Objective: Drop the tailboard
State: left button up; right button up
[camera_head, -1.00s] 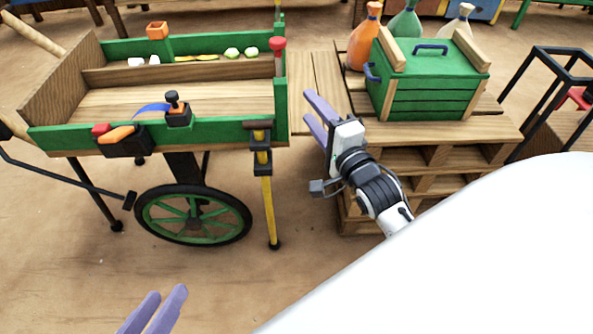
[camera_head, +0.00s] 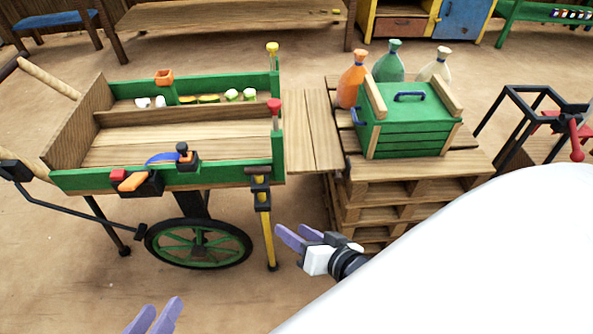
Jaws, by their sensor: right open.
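The cart (camera_head: 75,180) is a wooden and green barrow on the left, with a green wheel. The tailboard (camera_head: 313,130), a plain plank panel, lies flat at the cart's right end and reaches to the pallet stack. A red-topped post (camera_head: 275,106) and a yellow-topped post (camera_head: 272,50) stand at that end's corners. My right gripper (camera_head: 288,236) is open and empty, below the tailboard, just right of the yellow prop leg (camera_head: 267,235). My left gripper (camera_head: 157,312) shows only its purple fingertips at the bottom edge; they are apart with nothing between them.
A green crate (camera_head: 405,135) and several tied bottles or sacks, one orange (camera_head: 353,82), stand on the pallet stack (camera_head: 385,205). A black frame with a red handle (camera_head: 575,135) stands at the right.

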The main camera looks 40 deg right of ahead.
pick_arm(q)
jog(key=shift+r+p, duration=1.4)
jog(key=shift+r, duration=0.6)
pick_arm(e)
jog(key=shift+s+a+f+n+g+y, duration=0.2)
jog(key=shift+s+a+n+g, duration=0.15)
jog(key=shift+s+a+n, duration=0.35)
jog(key=shift+s+a+f+n+g+y, duration=0.15)
jog(key=shift+s+a+n+g, duration=0.3)
jog(key=shift+s+n, duration=0.35)
jog(key=shift+s+a+f+n+g+y, duration=0.2)
jog(key=shift+s+a+n+g, duration=0.1)
jog(key=shift+s+a+n, duration=0.45)
jog(key=shift+s+d, duration=0.1)
jog(key=shift+d, duration=0.1)
